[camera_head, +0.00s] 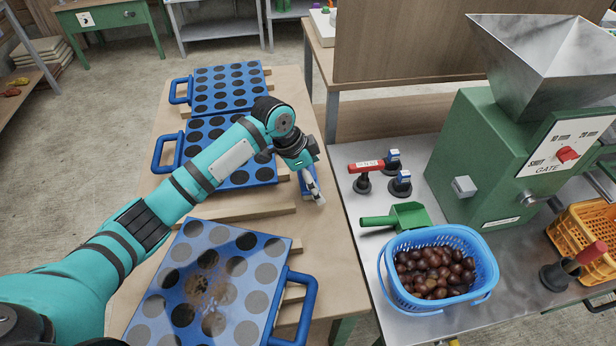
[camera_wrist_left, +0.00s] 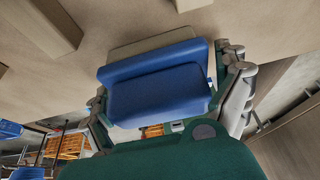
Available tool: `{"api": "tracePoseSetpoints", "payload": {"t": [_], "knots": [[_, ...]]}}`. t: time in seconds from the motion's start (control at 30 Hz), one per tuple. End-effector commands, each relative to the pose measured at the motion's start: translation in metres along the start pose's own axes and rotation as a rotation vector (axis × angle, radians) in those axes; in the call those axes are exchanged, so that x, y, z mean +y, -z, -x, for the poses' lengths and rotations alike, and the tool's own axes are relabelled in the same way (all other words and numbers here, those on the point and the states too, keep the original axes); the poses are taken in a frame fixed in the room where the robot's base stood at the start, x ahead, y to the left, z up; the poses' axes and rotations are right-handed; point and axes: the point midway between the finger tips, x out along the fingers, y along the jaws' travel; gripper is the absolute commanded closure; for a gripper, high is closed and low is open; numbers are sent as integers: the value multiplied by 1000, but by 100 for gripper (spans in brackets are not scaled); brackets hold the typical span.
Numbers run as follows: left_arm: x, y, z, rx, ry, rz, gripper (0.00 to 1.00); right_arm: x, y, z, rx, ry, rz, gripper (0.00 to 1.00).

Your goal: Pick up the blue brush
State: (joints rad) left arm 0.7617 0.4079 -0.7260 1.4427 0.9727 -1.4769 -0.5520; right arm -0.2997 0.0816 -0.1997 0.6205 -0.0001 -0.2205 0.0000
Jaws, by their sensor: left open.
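The blue brush (camera_wrist_left: 158,92) fills the middle of the left wrist view, with a pale strip along its far edge. In the head view only a small blue part of it (camera_head: 306,181) shows beneath the gripper, at the right edge of the wooden table. My left gripper (camera_head: 310,188) is open, pointing down at the brush. In the left wrist view its fingers stand on either side of the brush; I cannot tell whether they touch it. My right gripper is not in view.
Blue trays with dark round spots (camera_head: 226,86) lie on wooden slats on the table (camera_head: 321,240). To the right, a metal bench (camera_head: 352,207) holds a green scoop (camera_head: 408,217), a blue basket (camera_head: 487,262) of chestnuts, red-handled tools and a green machine (camera_head: 480,150).

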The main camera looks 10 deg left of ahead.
Motion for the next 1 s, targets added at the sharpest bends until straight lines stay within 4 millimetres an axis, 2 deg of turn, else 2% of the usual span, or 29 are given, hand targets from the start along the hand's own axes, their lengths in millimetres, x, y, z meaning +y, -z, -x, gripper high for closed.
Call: {"api": "tracePoseSetpoints", "payload": {"t": [0.03,0.3,0.4,0.77,0.87,1.0], "knots": [[0,0,0,0,0,0,3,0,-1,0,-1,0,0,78],[0,0,0,0,0,0,38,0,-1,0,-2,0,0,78],[0,0,0,-1,0,0,48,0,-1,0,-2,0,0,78],[0,1,2,0,1,0,49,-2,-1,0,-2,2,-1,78],[-1,5,11,2,2,-1,49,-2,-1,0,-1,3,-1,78],[-1,15,35,3,3,-3,49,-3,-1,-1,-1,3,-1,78]]}}
